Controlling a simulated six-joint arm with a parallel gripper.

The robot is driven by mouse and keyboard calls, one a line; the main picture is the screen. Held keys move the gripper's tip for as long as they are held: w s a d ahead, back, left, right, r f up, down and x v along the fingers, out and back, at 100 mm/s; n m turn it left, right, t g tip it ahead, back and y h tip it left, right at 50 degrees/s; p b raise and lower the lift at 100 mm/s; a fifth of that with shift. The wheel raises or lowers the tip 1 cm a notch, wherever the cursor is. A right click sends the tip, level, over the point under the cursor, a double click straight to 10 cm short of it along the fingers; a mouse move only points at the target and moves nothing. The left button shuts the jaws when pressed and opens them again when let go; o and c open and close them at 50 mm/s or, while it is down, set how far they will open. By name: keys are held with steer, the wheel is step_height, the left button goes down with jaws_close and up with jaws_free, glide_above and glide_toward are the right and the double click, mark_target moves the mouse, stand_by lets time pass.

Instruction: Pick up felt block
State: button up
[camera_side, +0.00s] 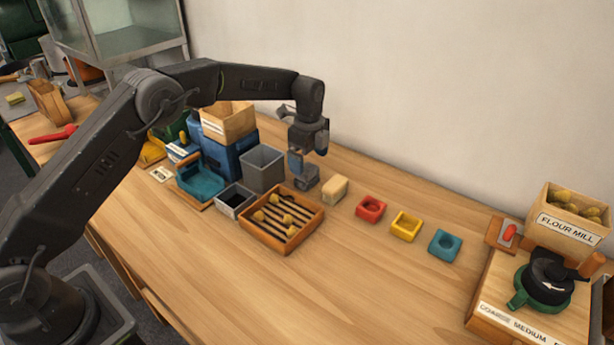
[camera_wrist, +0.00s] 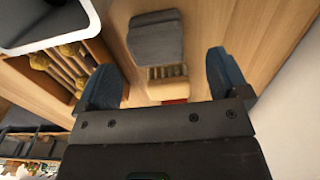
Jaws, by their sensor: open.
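A grey block (camera_side: 307,178), which I take to be the felt block, stands on the table right of the wooden slatted tray. My gripper (camera_side: 308,158) is just above it, pointing down, with its blue fingers apart and nothing between them. In the wrist view the grey block (camera_wrist: 157,40) lies beyond the fingertips, and my gripper (camera_wrist: 161,78) shows open with one finger at each side. Whether a finger touches the block cannot be told.
A beige block (camera_side: 335,190) stands close to its right, then red (camera_side: 370,208), yellow (camera_side: 406,226) and teal (camera_side: 445,245) holders. The slatted tray (camera_side: 262,233) with chestnuts and a grey bin (camera_side: 262,170) are to the left. The front table is clear.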

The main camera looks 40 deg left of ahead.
mark_target(307, 168)
steer(key=shift+s+a+f, duration=0.1)
steer(key=shift+f, duration=1.3)
steer(key=shift+s+a+f, duration=0.1)
steer(key=shift+f, duration=1.25)
steer(key=c, duration=1.1)
steer(key=shift+r, duration=0.15)
step_height(307, 168, up, 10)
steer(key=shift+f, duration=0.1)
